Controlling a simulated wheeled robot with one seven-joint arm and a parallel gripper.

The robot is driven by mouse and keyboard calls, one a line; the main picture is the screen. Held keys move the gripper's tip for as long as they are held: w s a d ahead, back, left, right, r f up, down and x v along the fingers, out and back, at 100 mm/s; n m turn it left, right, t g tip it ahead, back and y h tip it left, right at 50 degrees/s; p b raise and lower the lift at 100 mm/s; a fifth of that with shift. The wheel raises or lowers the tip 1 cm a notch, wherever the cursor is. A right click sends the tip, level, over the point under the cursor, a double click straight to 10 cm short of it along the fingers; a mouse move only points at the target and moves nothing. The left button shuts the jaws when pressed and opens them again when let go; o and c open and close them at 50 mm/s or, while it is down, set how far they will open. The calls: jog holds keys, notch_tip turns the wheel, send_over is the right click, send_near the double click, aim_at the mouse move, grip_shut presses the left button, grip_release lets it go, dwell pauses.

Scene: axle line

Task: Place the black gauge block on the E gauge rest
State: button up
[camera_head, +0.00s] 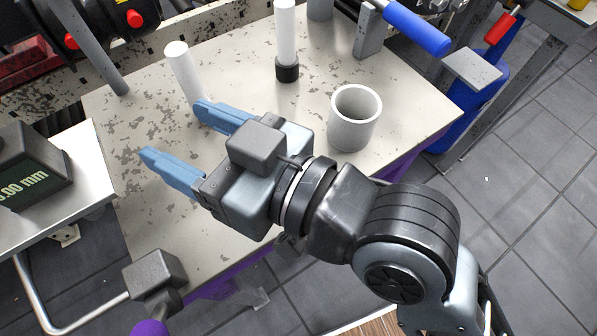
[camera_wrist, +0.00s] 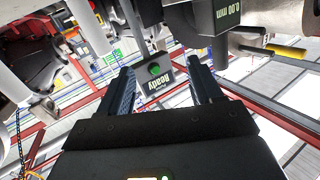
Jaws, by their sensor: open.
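My gripper (camera_head: 176,130) is open over the left part of the speckled table, its two blue fingers apart with nothing between them. The wrist view also shows its fingers (camera_wrist: 160,74) spread and empty. A dark block-shaped piece (camera_head: 153,272) stands at the lower left of the head view, near the table's front edge and well apart from the gripper. I cannot tell whether it is the black gauge block. I see no letter E, so I cannot tell which thing is the E gauge rest.
A white post (camera_head: 181,66) stands beyond the fingers. Another white post (camera_head: 286,30) has a black collar (camera_head: 287,69). A white cup (camera_head: 355,117) is to the right. A "0.00 mm" display (camera_head: 30,165) sits at left. A "Ready" sign (camera_wrist: 155,75) shows in the wrist view.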

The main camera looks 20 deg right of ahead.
jog(key=d+f+m+h, duration=0.1)
jog(key=d+f, duration=0.1)
jog(key=s+d+f+m+t+h, duration=0.1)
jog(key=d, duration=0.1)
jog(key=s+d+f+h, duration=0.1)
jog(key=d+f, duration=0.1)
jog(key=d, duration=0.1)
jog(key=shift+s+f+m+t, duration=0.15)
jog(key=shift+f+m+t, duration=0.15)
jog(key=shift+m, duration=0.1)
jog(key=s+d+f+m+h, duration=0.2)
jog(key=s+d+h, duration=0.2)
jog(key=s+d, duration=0.4)
jog(key=s+d+f+m+h, duration=0.2)
jog(key=s+d, duration=0.6)
jog(key=s, duration=0.4)
jog(key=shift+s+d+f+h, duration=0.35)
jog(key=shift+f+h, duration=0.45)
jog(key=shift+h, duration=0.3)
